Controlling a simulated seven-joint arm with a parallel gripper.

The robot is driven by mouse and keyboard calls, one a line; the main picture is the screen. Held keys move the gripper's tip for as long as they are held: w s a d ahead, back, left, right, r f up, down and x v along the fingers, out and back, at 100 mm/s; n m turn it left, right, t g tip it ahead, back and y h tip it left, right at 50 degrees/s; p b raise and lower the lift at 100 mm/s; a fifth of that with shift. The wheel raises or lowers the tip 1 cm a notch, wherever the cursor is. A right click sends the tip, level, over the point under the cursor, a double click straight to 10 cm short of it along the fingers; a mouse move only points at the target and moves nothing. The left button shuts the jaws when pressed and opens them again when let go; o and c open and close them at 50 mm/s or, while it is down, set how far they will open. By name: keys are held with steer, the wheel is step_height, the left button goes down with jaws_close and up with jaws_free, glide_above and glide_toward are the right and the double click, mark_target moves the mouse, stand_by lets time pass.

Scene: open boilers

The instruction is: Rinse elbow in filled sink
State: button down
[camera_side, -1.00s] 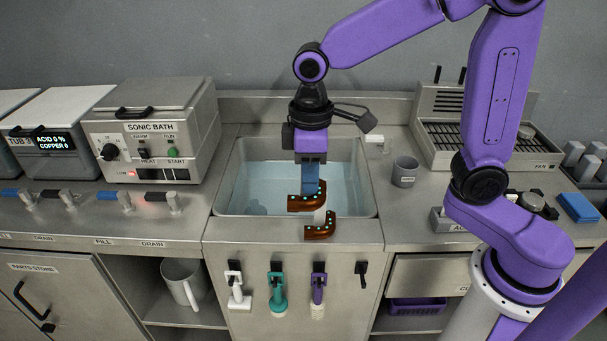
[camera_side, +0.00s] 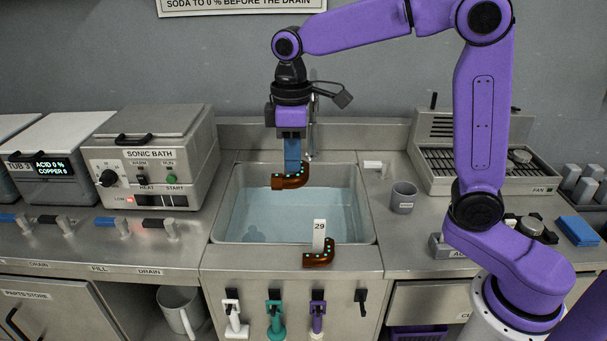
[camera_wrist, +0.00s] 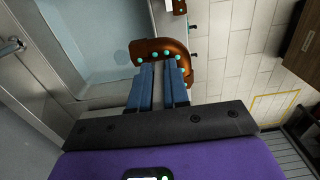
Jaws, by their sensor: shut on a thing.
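A brown, shiny elbow (camera_side: 294,180) with teal dots is held in my gripper (camera_side: 291,168), above the rear half of the sink. My gripper is shut on it, its blue fingers pointing down. The elbow also shows between the fingertips in the wrist view (camera_wrist: 165,47). The sink (camera_side: 222,214) holds pale blue water (camera_side: 262,216); the held elbow appears clear of the water. A second brown elbow (camera_side: 320,258) with teal dots lies on the sink's front ledge, beside a white tag (camera_side: 319,232) reading 29.
A tap (camera_side: 312,128) stands behind the sink. The sonic bath (camera_side: 153,155) is to the left. Coloured hooked tools (camera_side: 275,316) hang on the sink front.

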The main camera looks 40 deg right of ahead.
steer(key=w+d, duration=0.9)
steer(key=shift+a+f, duration=0.15)
steer(key=shift+f, duration=8.1)
steer(key=shift+a+f, duration=0.15)
steer(key=shift+f, duration=8.1)
